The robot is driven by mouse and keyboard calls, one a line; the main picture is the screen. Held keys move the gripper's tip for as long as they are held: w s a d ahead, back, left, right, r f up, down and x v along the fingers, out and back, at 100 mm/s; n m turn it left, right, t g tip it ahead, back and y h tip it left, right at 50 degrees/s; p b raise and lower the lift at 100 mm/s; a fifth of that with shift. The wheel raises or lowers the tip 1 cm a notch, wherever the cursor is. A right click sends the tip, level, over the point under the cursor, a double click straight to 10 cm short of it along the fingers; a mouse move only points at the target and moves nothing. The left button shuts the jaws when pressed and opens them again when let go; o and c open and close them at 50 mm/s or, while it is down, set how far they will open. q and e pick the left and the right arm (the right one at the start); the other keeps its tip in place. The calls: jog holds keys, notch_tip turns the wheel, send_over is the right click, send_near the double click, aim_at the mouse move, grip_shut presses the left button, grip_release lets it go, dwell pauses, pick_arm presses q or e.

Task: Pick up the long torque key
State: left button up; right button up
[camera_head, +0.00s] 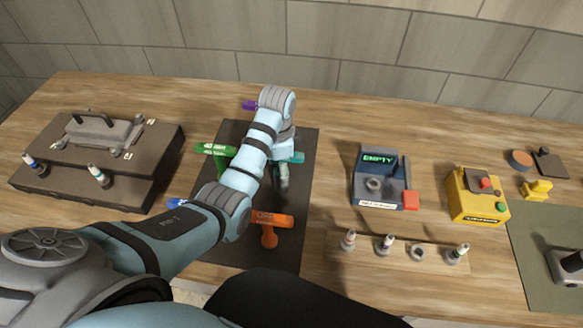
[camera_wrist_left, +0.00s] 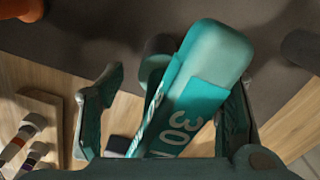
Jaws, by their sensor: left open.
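Several T-shaped keys with coloured handles are on the dark mat (camera_head: 305,185). The teal key (camera_head: 297,157) is partly hidden by my left arm. In the left wrist view, the teal key's handle (camera_wrist_left: 205,75), marked "30", fills the space between the fingers of my left gripper (camera_wrist_left: 168,112). My left gripper (camera_head: 282,180) is open, its fingers on either side of the handle; contact cannot be told. A green key (camera_head: 214,149) and an orange key (camera_head: 268,222) stand nearby. Purple (camera_head: 250,105) and blue (camera_head: 178,203) handles also show. Which key is longest cannot be told. My right gripper is not in view.
A blue device reading "EMPTY" (camera_head: 377,180) stands right of the mat. A wooden strip (camera_head: 345,262) with several small sockets lies in front of it. A yellow box (camera_head: 478,196) is further right. A dark case (camera_head: 90,165) is at the left.

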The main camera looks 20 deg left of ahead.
pick_arm(q)
jog(key=shift+f, duration=0.5)
jog(key=shift+w, duration=0.15)
jog(key=shift+c, duration=1)
jog(key=c, duration=1.1)
jog(key=shift+c, duration=0.2)
jog(key=shift+r, duration=0.15)
